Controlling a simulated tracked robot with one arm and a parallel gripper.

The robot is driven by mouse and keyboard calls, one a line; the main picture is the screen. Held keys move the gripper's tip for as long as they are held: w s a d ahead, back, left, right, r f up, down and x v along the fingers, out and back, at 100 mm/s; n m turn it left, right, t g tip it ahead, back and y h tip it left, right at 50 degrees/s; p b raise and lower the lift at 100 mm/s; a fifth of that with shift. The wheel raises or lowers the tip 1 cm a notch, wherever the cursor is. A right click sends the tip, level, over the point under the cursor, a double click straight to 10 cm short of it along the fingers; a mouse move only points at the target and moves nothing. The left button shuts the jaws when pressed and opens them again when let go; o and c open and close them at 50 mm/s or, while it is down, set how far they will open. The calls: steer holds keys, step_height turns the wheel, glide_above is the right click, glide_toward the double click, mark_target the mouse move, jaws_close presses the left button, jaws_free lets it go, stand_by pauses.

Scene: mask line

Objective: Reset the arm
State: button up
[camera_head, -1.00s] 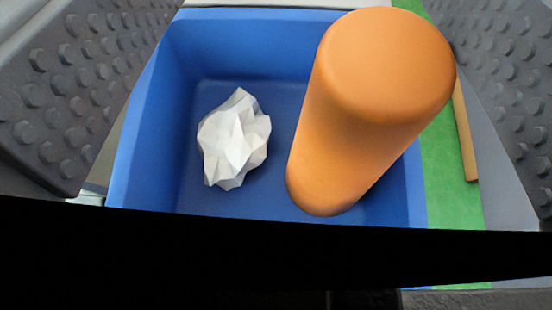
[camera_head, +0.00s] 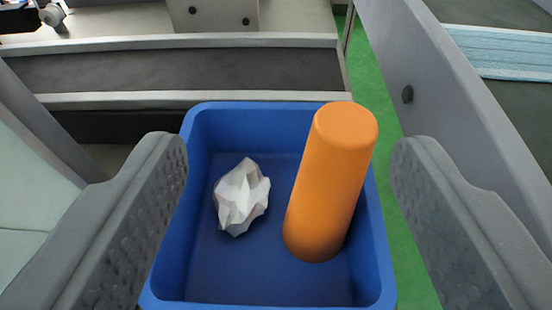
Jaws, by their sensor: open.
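My gripper (camera_head: 290,165) is open and empty, with one dark studded finger at the left and one at the right of the picture. Between and beyond the fingers is a blue bin (camera_head: 255,110). An orange cylinder (camera_head: 333,180) stands tilted inside the bin on its right side, its top above the rim. A crumpled white piece (camera_head: 241,197) lies on the bin floor to the left of the cylinder. The fingers touch neither of them.
Green floor (camera_head: 368,85) shows between the bin and that wall.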

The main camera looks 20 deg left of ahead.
steer(key=d+r+m, duration=0.1)
steer(key=d+r, duration=0.7)
steer(key=r, duration=0.4)
steer(key=d+r, duration=0.7)
steer(key=r, duration=0.4)
steer(key=s+d+r+h, duration=0.1)
steer(key=s+d+r, duration=0.3)
steer(key=d+r, duration=0.2)
steer(key=s+d+r+m+h, duration=0.1)
steer(key=s+d+r, duration=0.4)
steer(key=d+r, duration=0.2)
steer(key=s+d+r+t+h, duration=0.1)
steer(key=s+d+r, duration=0.3)
steer(key=d, duration=0.6)
step_height(320, 180, up, 2)
steer(key=shift+s+d+r+m, duration=0.15)
steer(key=shift+s+r+m, duration=0.05)
steer(key=shift+s+m, duration=0.1)
steer(key=shift+w, duration=0.1)
steer(key=shift+c, duration=0.3)
